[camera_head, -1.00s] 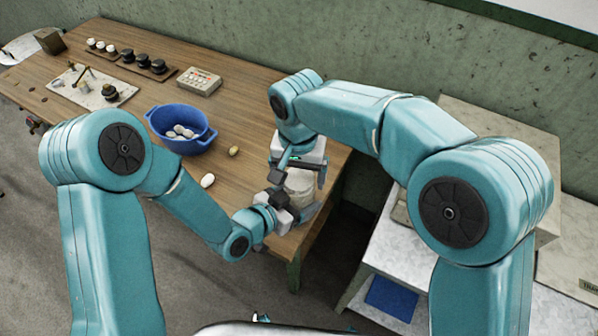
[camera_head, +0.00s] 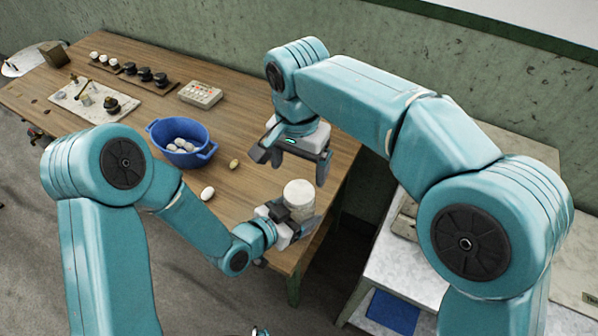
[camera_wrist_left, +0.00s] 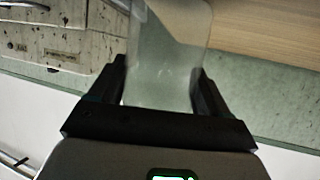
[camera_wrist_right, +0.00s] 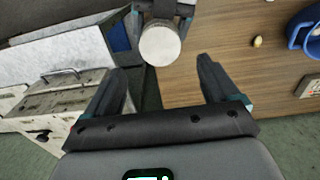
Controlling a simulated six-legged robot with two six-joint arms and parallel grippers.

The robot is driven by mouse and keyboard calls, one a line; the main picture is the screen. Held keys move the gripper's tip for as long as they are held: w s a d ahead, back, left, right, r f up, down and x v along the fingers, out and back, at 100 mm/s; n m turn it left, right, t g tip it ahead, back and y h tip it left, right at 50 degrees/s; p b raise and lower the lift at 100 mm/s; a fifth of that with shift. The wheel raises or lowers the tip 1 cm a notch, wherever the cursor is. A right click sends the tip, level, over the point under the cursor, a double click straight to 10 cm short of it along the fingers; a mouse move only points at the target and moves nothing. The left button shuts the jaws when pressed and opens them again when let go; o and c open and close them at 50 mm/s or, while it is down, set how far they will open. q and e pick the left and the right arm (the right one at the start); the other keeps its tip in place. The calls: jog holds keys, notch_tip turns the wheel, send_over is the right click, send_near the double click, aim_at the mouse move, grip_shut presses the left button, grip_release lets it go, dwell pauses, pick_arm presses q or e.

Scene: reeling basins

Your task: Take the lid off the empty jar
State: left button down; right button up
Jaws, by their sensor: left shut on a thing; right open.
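The jar (camera_head: 299,199) stands upright near the table's right end. In the left wrist view the clear, empty-looking jar (camera_wrist_left: 165,75) is between my left fingers. My left gripper (camera_head: 288,216) is shut on its side. A pale round lid (camera_head: 299,188) appears to sit on the jar's top; its flat face also shows in the right wrist view (camera_wrist_right: 160,45). My right gripper (camera_head: 291,163) is open and empty, above and apart from the jar. Whether the jar's base touches the table is hidden.
A blue basin (camera_head: 181,145) with several white cocoons stands left of the jar. Two loose cocoons (camera_head: 208,194) (camera_head: 234,164) lie nearby. A control box (camera_head: 200,94) and a row of black and white knobs (camera_head: 145,74) are farther back. A grey cabinet stands right.

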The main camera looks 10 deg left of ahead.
aim_at(300, 192)
jog(key=shift+s+f, duration=0.1)
jog(key=shift+f, duration=0.15)
notch_tip(300, 192, down, 7)
jog(key=shift+d+f, duration=0.1)
jog(key=shift+f, duration=0.05)
jog(key=c, duration=1.1)
jog(key=n, duration=0.3)
jog(key=o, duration=1.2)
jog(key=shift+c, duration=0.2)
